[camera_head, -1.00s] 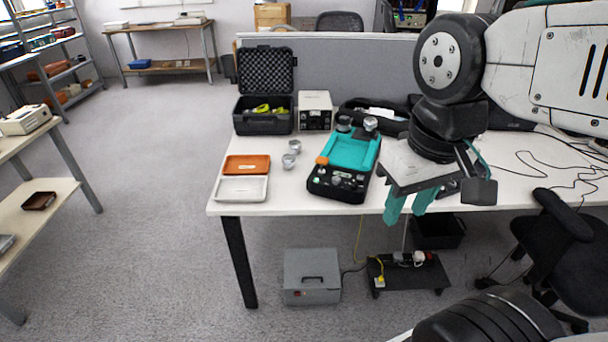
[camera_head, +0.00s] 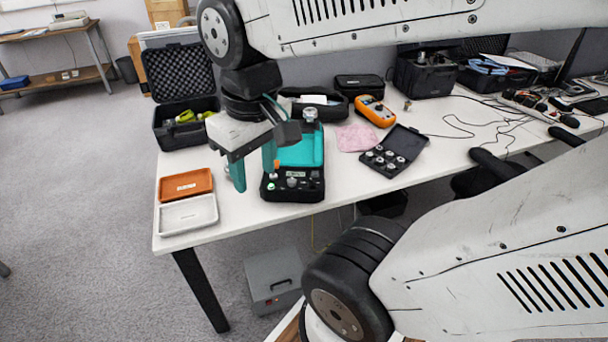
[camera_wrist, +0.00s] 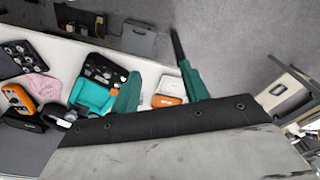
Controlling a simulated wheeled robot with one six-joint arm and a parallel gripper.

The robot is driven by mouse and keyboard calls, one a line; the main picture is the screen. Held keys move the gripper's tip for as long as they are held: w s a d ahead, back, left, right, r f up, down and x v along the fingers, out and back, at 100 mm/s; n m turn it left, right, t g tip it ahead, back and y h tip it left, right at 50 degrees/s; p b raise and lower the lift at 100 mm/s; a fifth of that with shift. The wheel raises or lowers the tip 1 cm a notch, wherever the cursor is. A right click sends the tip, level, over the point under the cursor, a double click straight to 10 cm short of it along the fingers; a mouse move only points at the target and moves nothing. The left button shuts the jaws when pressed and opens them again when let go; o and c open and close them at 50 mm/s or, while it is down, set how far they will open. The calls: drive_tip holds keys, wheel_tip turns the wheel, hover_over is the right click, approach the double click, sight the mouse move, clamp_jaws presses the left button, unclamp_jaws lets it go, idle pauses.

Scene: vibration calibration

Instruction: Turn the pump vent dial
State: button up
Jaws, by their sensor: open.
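The teal-and-black device (camera_head: 305,150) stands on the white table. Its black front panel (camera_head: 310,190) carries a small screen, an orange-topped knob (camera_head: 276,164), a green button and a grey knob (camera_head: 291,182). I cannot tell which of these is the pump vent dial. My gripper (camera_head: 254,178) is open and empty, its teal fingers pointing down at the device's left side. The right finger overlaps the device's left edge in the head view; contact is unclear. In the wrist view the device (camera_wrist: 90,95) lies left of my gripper (camera_wrist: 160,69), partly behind one finger.
An orange tray (camera_head: 186,184) and a white tray (camera_head: 188,214) lie left of the device. An open black case (camera_head: 185,115) stands behind them. A pink cloth (camera_head: 356,138), an orange meter (camera_head: 374,110) and a case of metal parts (camera_head: 395,150) lie to the right.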

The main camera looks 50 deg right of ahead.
drive_tip(key=w+d+f, duration=0.5)
drive_tip(key=w+d, duration=0.3)
drive_tip(key=d, duration=0.1)
drive_tip(key=m+g, duration=0.1)
drive_tip(key=m, duration=0.1)
hover_over(313, 180)
wheel_tip(313, 180, down, 14)
drive_tip(key=shift+w+a, duration=0.1)
drive_tip(key=shift+a, duration=0.05)
wheel_tip(313, 180, down, 7)
drive_tip(key=shift+r, duration=0.1)
drive_tip(key=shift+f, duration=0.65)
drive_tip(key=c, duration=1)
